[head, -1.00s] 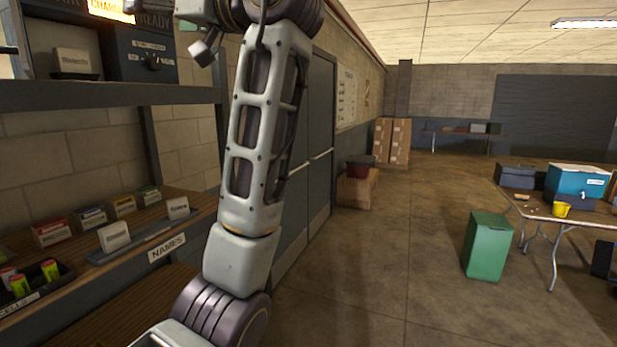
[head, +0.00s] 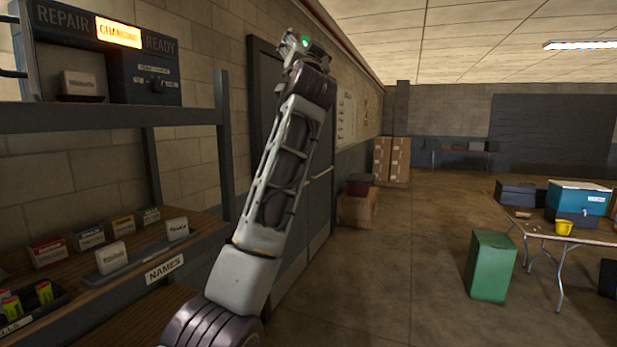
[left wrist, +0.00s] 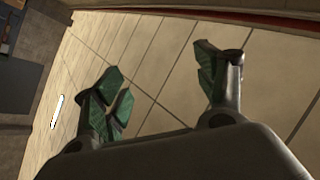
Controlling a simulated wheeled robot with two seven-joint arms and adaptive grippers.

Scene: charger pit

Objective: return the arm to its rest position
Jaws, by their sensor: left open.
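My left arm (head: 280,190) rises from the bottom of the head view and leans up and to the right, in front of the wall and the grey doors. Its wrist end, with a small green light, is near the top middle. In the left wrist view my left gripper (left wrist: 165,88) is open, its two green-padded fingers wide apart with nothing between them. Ceiling tiles show behind the fingers. The gripper's fingers cannot be made out in the head view. My right gripper is in neither view.
At left is a shelf (head: 100,118) with a status panel (head: 145,68), its "CHARGING" sign lit. Below, a wooden bench holds name blocks, boxes and a cell tray (head: 40,305). A green bin (head: 490,266) and a folding table (head: 545,238) stand right. The middle floor is clear.

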